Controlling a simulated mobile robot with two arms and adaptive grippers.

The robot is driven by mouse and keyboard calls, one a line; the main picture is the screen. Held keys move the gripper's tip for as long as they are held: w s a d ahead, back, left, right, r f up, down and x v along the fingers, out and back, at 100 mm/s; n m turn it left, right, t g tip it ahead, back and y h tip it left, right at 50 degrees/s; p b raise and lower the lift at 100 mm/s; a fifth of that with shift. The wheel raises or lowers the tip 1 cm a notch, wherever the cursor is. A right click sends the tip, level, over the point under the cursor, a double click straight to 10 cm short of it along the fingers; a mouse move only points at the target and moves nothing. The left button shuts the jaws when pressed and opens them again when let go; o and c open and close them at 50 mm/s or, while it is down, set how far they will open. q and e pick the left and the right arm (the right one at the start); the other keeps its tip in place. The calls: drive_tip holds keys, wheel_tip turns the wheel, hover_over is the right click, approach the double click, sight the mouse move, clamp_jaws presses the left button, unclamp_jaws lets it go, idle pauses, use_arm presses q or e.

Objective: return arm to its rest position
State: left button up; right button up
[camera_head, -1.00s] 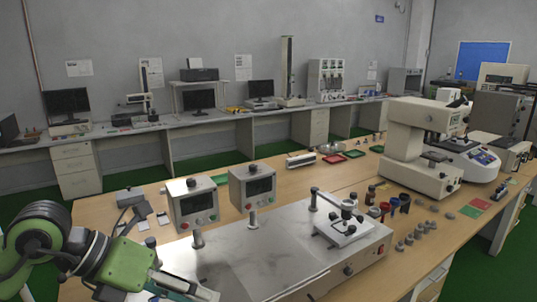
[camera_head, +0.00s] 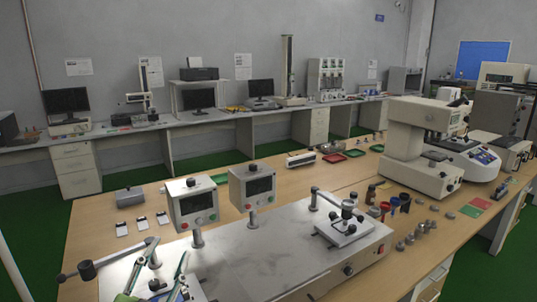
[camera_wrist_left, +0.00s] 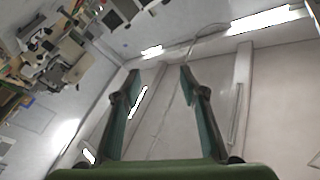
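My left gripper (camera_head: 160,264) shows at the bottom left of the head view, with two slim dark-and-green fingers pointing up and spread apart. Only its finger end shows; the rest of my left arm is out of the frame. In the left wrist view the same gripper (camera_wrist_left: 158,76) is open, with nothing between its fingers. Behind them are wall and ceiling, tilted in the picture. My right gripper is not in view.
A lever fixture (camera_head: 88,270) stands beside the left gripper in the picture. A white microscope-like machine (camera_head: 415,148) stands at the right. Green floor shows at the left.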

use_arm(q)
drive_tip(key=s+a+f+n+g+y, duration=0.1)
drive_tip(key=s+a+f+n+g, duration=0.15)
drive_tip(key=f, duration=0.45)
drive_tip(key=s+a+f+n+g+y, duration=0.1)
drive_tip(key=f+g+y, duration=0.15)
drive_tip(key=f, duration=0.35)
drive_tip(key=s+d+f+n+g+h, duration=0.25)
drive_tip(key=s+f+g, duration=0.85)
drive_tip(key=s+f, duration=0.95)
drive_tip(key=s+f+m+g+b, duration=0.1)
drive_tip(key=s+f+b, duration=0.15)
drive_tip(key=f, duration=1.35)
drive_tip(key=s+f+g+b, duration=0.1)
drive_tip(key=s+f+b, duration=0.15)
drive_tip(key=f, duration=1.35)
drive_tip(key=s+a+f+b, duration=0.2)
drive_tip(key=s+f+b, duration=0.3)
drive_tip(key=s+f, duration=1.1)
wheel_tip(320, 180, down, 4)
drive_tip(key=shift+s+a+r+g, duration=0.15)
drive_tip(key=shift+s+r+g, duration=0.1)
drive_tip(key=shift+g, duration=0.15)
